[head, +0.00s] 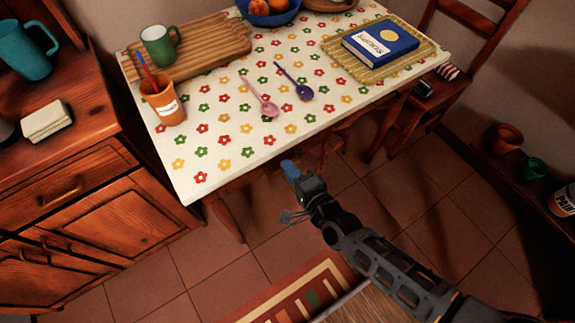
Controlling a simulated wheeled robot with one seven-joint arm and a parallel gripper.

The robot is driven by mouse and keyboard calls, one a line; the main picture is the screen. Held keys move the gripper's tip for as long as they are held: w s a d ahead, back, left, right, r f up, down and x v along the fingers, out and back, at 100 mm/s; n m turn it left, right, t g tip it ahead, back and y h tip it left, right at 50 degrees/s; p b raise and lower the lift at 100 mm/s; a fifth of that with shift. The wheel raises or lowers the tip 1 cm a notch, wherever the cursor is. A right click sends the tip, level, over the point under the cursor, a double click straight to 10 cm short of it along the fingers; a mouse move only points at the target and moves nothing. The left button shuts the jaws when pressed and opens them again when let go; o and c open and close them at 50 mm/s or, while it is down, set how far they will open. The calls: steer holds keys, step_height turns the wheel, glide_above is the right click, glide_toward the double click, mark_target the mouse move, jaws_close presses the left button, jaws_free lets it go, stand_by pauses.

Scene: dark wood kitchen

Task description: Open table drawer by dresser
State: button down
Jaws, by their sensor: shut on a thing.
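The table (219,163) has a white cloth with coloured flowers and stands beside the wooden dresser (75,185) at the left. Its drawer front and handle are hidden below the near edge, so I cannot tell how far the drawer is out. My gripper (290,190) is at the table's near edge, right of the near table leg (226,217), with a blue tip showing. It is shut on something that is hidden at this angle.
On the table are an orange cup (163,104), a green mug (160,47) on a wooden board, two spoons, a blue book (380,42) and a fruit bowl (268,12). A chair (440,75) stands at the right. A shelf (535,195) with pots is far right. Tiled floor and a rug lie below.

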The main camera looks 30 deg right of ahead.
steer(key=f+b+v, duration=0.1)
steer(key=f+v, duration=0.2)
steer(key=v, duration=1)
steer(key=s+f+b+v, duration=0.1)
steer(key=f+v, duration=0.1)
steer(key=v, duration=1.2)
steer(key=shift+s+f, duration=0.35)
steer(key=c, duration=1.2)
jaws_free()
steer(key=b+v, duration=0.1)
steer(key=v, duration=0.6)
steer(key=shift+s, duration=0.35)
steer(key=shift+r, duration=0.1)
